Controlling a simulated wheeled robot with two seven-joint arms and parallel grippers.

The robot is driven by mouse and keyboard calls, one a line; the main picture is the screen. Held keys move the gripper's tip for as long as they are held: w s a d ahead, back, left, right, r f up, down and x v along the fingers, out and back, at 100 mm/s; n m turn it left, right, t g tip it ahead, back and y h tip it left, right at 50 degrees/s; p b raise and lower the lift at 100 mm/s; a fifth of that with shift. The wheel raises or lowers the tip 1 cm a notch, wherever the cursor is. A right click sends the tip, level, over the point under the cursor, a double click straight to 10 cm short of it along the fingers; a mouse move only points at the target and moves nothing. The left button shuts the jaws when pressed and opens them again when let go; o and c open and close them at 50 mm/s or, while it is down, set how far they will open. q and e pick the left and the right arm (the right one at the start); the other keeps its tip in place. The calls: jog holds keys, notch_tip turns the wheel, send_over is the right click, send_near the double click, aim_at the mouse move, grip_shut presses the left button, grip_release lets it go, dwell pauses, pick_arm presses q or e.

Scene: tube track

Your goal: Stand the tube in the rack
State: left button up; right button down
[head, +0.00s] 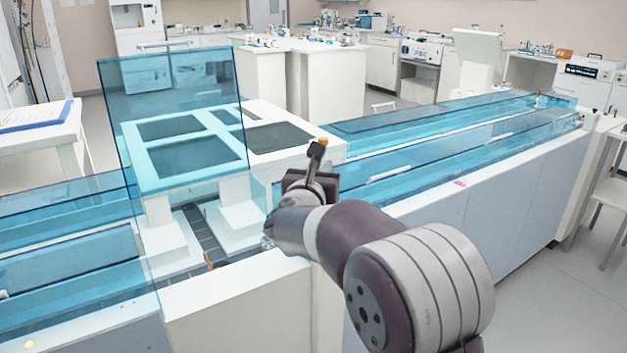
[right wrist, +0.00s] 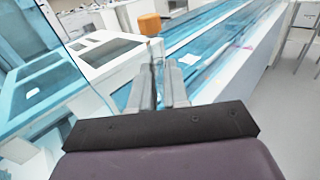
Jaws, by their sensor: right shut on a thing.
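My right gripper (head: 316,158) is raised over the near edge of the blue-covered track and is shut on a tube. The tube's orange cap (head: 322,141) shows just above the fingers in the head view. In the right wrist view the orange cap (right wrist: 150,25) stands beyond the fingertips (right wrist: 162,85), with a short pale part of the tube under it. The rest of the tube is hidden by the fingers. I cannot pick out the rack for sure in either view. My left gripper is not in view.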

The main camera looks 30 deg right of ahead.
jog(key=shift+w+d+f+b, duration=0.1)
jog(key=shift+f+b, duration=0.95)
jog(key=shift+f, duration=1.95)
jog(key=shift+f+b, duration=0.3)
jog(key=shift+b, duration=0.45)
jog(key=shift+f+b, duration=0.45)
jog(key=shift+b, duration=0.4)
